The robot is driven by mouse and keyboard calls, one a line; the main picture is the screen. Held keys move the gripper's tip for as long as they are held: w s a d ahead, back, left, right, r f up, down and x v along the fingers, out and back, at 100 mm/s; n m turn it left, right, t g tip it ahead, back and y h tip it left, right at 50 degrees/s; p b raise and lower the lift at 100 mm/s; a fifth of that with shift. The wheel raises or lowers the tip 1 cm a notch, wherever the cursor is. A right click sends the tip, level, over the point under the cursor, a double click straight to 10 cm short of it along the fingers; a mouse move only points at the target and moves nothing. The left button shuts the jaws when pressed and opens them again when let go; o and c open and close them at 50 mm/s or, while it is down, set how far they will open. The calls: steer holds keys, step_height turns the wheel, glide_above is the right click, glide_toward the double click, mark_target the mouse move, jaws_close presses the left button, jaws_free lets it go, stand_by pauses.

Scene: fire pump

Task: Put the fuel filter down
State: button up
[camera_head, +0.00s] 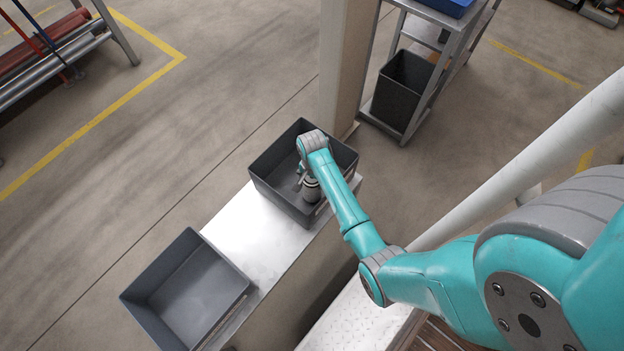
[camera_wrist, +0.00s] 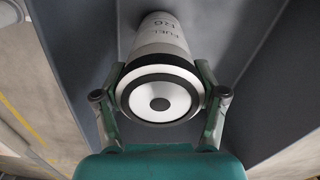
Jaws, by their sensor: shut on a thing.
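The fuel filter (camera_wrist: 162,38) is a white and grey canister with a black ring and a round end with a dark centre. In the head view, my gripper (camera_head: 303,182) and the filter (camera_head: 312,191) are within the outline of the far dark grey bin (camera_head: 270,187). My wrist hides part of the bin. I cannot tell whether the filter touches the bin floor.
A second grey bin (camera_head: 165,310), empty, stands on the near end of the metal bench (camera_head: 250,235). A beige pillar (camera_head: 345,60) rises right behind the far bin. A metal cart (camera_head: 440,60) with a black bin (camera_head: 402,85) stands beyond. Bare bench lies between the two bins.

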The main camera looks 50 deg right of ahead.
steer(key=o, duration=1.8)
steer(key=shift+f, duration=0.1)
